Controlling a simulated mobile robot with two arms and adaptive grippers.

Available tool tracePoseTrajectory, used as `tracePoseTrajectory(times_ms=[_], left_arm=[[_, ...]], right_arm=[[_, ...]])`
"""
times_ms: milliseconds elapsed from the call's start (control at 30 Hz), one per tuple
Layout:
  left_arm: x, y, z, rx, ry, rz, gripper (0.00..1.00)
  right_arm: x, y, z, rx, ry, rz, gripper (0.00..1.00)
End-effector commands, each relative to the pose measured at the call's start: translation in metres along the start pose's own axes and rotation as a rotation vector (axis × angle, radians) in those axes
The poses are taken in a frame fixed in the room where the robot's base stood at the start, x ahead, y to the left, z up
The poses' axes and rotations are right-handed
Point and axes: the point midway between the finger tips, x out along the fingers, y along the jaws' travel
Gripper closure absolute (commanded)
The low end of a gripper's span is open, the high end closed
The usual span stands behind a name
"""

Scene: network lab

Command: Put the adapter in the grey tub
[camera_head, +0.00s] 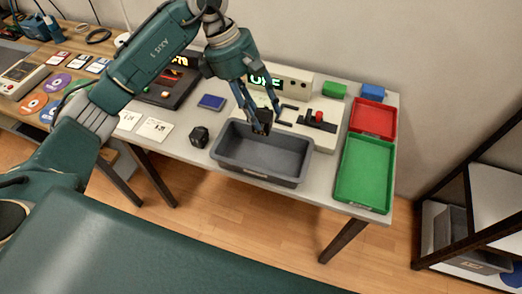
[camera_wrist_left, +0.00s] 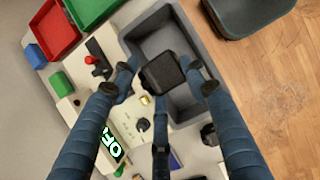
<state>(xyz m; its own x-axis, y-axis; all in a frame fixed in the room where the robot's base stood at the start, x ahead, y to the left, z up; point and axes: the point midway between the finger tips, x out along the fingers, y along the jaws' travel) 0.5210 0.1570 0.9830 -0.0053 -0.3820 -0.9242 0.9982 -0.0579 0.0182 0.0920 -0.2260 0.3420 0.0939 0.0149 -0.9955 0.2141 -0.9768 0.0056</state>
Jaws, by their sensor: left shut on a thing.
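The grey tub (camera_head: 292,178) stands on the table near its front edge; it also shows in the wrist view (camera_wrist_left: 205,45). My left gripper (camera_head: 262,117) is over the tub's back left part, pointing down. It is shut on the adapter (camera_wrist_left: 162,73), a small black block, which also shows dark between the fingertips in the head view (camera_head: 262,127). The adapter appears at about the tub's rim height or above; the exact gap is hard to tell. The visible tub floor is empty. My right gripper is not in view.
A black cube (camera_head: 199,137) sits left of the tub. Green (camera_head: 367,175) and red (camera_head: 373,118) trays lie to the right. Behind the tub is a pale device (camera_head: 293,83) with a lit display and a red button (camera_head: 319,116).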

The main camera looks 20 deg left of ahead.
Motion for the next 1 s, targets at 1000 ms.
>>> tracePoseTrajectory(times_ms=[1000], left_arm=[[0.145, -0.003, -0.060, 0.004, 0.000, 0.001, 0.86]], right_arm=[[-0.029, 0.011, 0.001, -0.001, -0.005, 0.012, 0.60]])
